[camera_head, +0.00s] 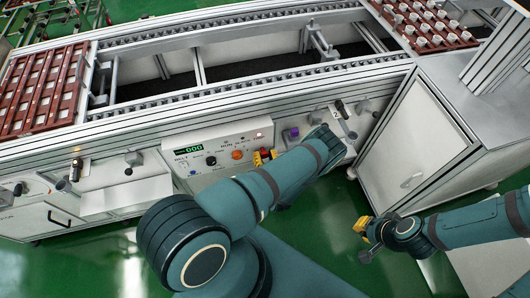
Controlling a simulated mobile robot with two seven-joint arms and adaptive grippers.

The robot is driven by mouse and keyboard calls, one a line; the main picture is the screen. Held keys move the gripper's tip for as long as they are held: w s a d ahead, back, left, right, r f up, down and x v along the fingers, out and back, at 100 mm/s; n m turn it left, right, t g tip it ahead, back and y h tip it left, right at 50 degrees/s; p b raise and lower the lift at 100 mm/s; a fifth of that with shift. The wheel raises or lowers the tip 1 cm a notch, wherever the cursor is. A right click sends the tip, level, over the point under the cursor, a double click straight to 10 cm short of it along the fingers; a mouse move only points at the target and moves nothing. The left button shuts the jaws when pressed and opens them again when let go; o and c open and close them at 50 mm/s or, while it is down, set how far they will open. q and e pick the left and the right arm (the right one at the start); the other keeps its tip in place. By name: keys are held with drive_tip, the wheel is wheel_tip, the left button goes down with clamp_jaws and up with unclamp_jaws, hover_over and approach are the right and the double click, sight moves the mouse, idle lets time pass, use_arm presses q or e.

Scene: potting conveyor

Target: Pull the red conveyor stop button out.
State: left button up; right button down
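A small red and yellow piece (262,156) shows at the right part of the control panel (212,158), just above my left forearm. It looks like the red stop button on a yellow base, but the arm partly covers it, so I cannot tell whether it is pushed in or out. My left arm crosses the front of the panel, with its wrist end (328,144) to the right of the button. Its fingers are hidden, and whether they touch anything cannot be seen. My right gripper (363,240) is over the green floor at the right, apart from the conveyor, fingers spread and empty.
The panel has a green display (188,149) and an orange knob (237,155). A purple knob (294,132) is further right. A brown tray (42,88) and a tray of pots (425,22) sit on the conveyor. A white cabinet (415,150) stands at right.

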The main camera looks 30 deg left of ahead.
use_arm(q)
drive_tip(key=o, duration=0.5)
drive_tip(key=shift+s+d, duration=0.1)
drive_tip(key=shift+d, duration=0.05)
drive_tip(key=v, duration=1.2)
